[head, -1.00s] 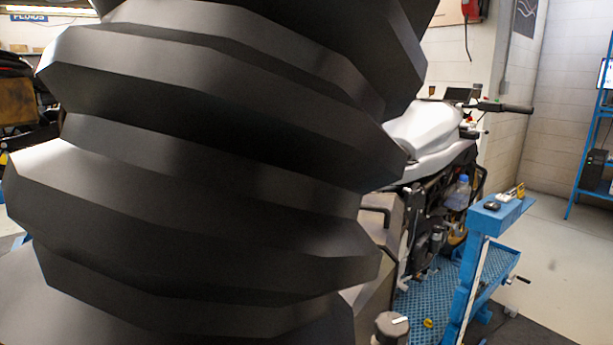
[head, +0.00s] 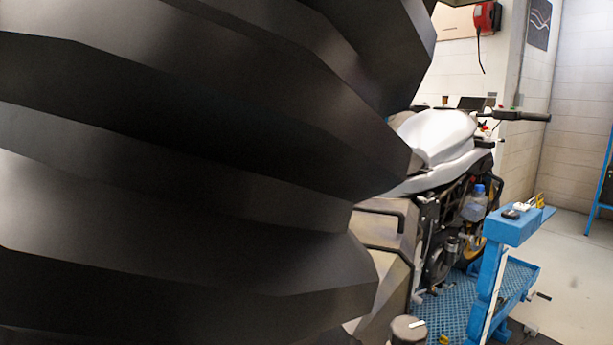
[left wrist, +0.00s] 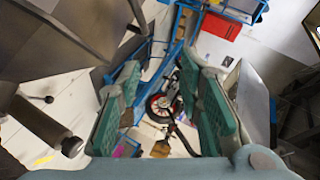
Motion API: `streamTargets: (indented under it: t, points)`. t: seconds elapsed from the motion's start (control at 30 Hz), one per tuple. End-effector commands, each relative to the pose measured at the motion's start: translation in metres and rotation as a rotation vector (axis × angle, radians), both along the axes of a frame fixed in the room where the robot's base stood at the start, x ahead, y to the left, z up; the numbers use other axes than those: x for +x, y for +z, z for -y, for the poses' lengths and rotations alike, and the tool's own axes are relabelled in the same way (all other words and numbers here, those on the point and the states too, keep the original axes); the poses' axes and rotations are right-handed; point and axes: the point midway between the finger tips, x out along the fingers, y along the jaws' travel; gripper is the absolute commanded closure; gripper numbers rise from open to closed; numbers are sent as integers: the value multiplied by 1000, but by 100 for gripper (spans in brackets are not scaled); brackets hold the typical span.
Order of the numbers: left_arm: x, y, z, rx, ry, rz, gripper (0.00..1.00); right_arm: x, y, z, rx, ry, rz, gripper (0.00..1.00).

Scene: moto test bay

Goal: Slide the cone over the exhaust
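A large black ribbed shape (head: 190,170), like a flexible hose, fills the left and middle of the head view at close range. I cannot tell whether the cone is part of it; no cone is clearly seen. The silver and black motorcycle (head: 440,140) stands behind it, partly covered. Its exhaust cannot be made out. My left gripper (left wrist: 165,108) shows in the left wrist view with its green-padded fingers apart and nothing between them. The floor and a wheel (left wrist: 160,105) show far beyond the gap. My right gripper is in neither view.
A blue stand (head: 515,225) with small items on top is at the right of the head view, beside a blue grated platform (head: 450,305). A grey box-like part with a handle (head: 385,235) is by the ribbed shape. Open floor (head: 570,290) lies at far right.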

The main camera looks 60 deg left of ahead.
Motion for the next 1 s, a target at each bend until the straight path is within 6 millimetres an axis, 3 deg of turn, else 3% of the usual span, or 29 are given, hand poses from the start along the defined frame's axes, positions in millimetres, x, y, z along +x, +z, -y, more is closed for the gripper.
streamTargets:
  t: [0.33,1.0]
  points:
    - [-29,8,-8,0,0,1,67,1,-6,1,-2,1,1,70]
    - [-30,8,-8,0,0,0,67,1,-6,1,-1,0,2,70]
